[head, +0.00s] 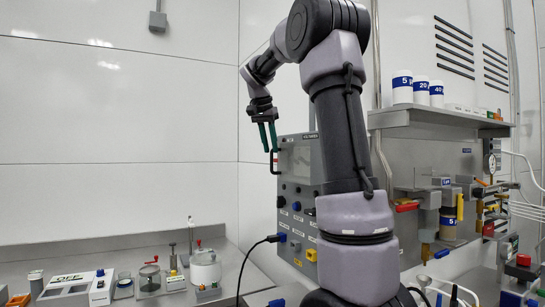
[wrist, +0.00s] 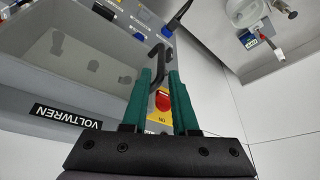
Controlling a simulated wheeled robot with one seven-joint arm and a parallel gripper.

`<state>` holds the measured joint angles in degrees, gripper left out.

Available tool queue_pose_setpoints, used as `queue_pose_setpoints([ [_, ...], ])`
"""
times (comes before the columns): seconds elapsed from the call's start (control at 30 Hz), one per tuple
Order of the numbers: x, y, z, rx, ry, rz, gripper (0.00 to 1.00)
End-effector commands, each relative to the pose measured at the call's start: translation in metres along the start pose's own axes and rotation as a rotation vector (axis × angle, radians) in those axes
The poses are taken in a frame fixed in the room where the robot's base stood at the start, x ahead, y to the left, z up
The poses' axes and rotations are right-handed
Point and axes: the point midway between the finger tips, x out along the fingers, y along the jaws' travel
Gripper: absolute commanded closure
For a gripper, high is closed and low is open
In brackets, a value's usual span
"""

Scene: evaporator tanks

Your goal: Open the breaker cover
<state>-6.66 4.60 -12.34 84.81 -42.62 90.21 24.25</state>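The grey cabinet (head: 300,190) stands left of my arm in the head view, with a pale window panel on its upper front. In the wrist view the window panel (wrist: 85,60) fills the upper left, above a black VOLTWREN label (wrist: 66,117). I cannot tell for certain which part is the breaker cover. A black bent handle (wrist: 162,56) juts out from the cabinet side. My gripper (head: 267,124) has two green fingers, spread apart, with the handle at their tips in the wrist view (wrist: 159,72). I cannot tell whether they touch it. A red knob on yellow (wrist: 162,103) shows between the fingers, partly hidden.
A shelf (head: 440,121) with white canisters and a panel of valves stand at the right. A bench (head: 130,270) with small devices runs along the lower left. A black cable (head: 252,262) plugs into the cabinet's lower front. The wall left of my gripper is clear.

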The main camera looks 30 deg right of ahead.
Motion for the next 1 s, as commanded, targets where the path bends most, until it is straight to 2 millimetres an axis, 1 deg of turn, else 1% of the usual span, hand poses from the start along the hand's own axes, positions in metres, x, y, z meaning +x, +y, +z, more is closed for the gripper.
queue_pose_setpoints([
  [0.03, 0.01, 0.0, 0.001, -0.001, -0.002, 0.002, 0.73],
  [0.1, 0.02, 0.0, 0.001, -0.001, -0.002, 0.002, 0.73],
  [0.23, 0.033, 0.0, 0.001, -0.002, -0.001, 0.0, 0.73],
  [0.4, 0.039, 0.0, 0.0, -0.001, 0.0, -0.001, 0.73],
  [0.6, 0.039, 0.0, 0.0, -0.001, 0.0, -0.001, 0.73],
  [0.63, 0.039, 0.0, 0.0, -0.001, 0.0, -0.001, 0.8],
  [0.67, 0.039, 0.0, 0.0, -0.001, 0.0, -0.001, 0.92],
  [0.7, 0.039, 0.0, 0.0, -0.001, 0.0, -0.001, 1.0],
  [1.0, 0.038, -0.001, 0.0, -0.002, 0.001, -0.003, 1.0],
])
